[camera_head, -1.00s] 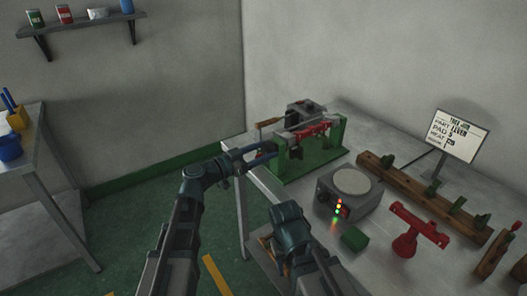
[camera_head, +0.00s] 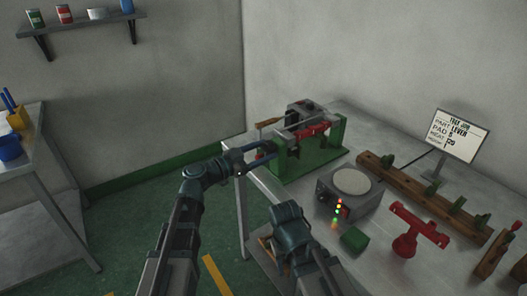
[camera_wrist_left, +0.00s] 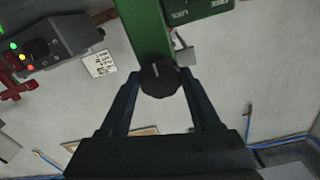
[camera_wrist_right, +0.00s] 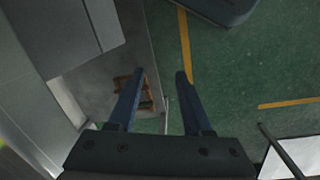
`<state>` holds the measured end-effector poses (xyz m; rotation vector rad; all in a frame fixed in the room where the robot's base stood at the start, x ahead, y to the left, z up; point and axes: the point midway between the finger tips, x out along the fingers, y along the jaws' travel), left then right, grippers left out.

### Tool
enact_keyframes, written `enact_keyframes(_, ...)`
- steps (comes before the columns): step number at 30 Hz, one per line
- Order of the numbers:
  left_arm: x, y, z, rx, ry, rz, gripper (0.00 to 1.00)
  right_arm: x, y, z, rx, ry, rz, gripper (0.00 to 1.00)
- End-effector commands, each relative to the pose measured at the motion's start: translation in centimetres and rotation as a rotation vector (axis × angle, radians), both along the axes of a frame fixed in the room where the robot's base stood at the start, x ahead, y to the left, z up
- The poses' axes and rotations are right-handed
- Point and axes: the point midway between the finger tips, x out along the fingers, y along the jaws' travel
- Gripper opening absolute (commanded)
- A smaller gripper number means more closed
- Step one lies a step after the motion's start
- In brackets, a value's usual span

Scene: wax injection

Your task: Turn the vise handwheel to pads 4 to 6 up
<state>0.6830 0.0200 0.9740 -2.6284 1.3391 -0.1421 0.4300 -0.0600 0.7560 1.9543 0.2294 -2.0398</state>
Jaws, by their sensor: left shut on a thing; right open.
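The vise has a green frame (camera_head: 322,152) with a red bar (camera_head: 312,130) and a grey block (camera_head: 305,111) on top, at the back left of the bench. The handwheel is a dark round knob (camera_wrist_left: 160,78) with a short white mark, on the end of the green frame in the left wrist view. My left gripper (camera_head: 260,160) is at the left end of the vise, shut on the knob, one finger on each side. Pad numbers cannot be read. My right gripper (camera_wrist_right: 158,78) is open and empty, low by the bench's front edge.
A grey heater box (camera_head: 347,194) with a round plate and lit lamps stands in front of the vise. A green block (camera_head: 354,239), a red stand (camera_head: 406,243), a wooden rack (camera_head: 415,190) and a sign (camera_head: 460,134) are on the bench. Green floor lies left.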

Motion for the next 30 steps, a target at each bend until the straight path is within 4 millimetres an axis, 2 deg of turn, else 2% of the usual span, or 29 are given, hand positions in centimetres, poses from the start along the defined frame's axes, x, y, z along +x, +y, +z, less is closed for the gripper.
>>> enact_keyframes(4,-0.2,0.0,-0.2,0.008,-0.001,-0.003,0.08,0.0,0.0,0.0,0.000,0.000,0.000,0.50)
enact_keyframes(5,-0.2,0.0,-0.2,0.008,-0.001,-0.003,0.66,0.0,0.0,0.0,0.000,0.000,0.000,0.50)
enact_keyframes(9,-0.2,0.0,-0.1,0.005,0.000,-0.002,0.91,0.0,0.0,0.0,0.000,0.000,0.000,0.50)
enact_keyframes(10,-0.1,0.0,-0.1,0.005,0.000,-0.002,0.94,0.0,0.0,0.0,0.000,0.000,0.000,0.50)
enact_keyframes(20,-0.2,0.3,0.0,0.001,0.000,0.000,0.94,0.0,0.0,0.0,0.000,0.000,0.000,0.50)
enact_keyframes(25,-1.7,2.1,0.0,0.002,0.000,0.003,0.94,0.0,0.0,0.0,0.000,0.000,0.000,0.50)
enact_keyframes(30,-4.0,5.2,0.0,0.001,0.000,0.004,0.94,0.0,0.0,0.0,0.000,0.000,0.000,0.50)
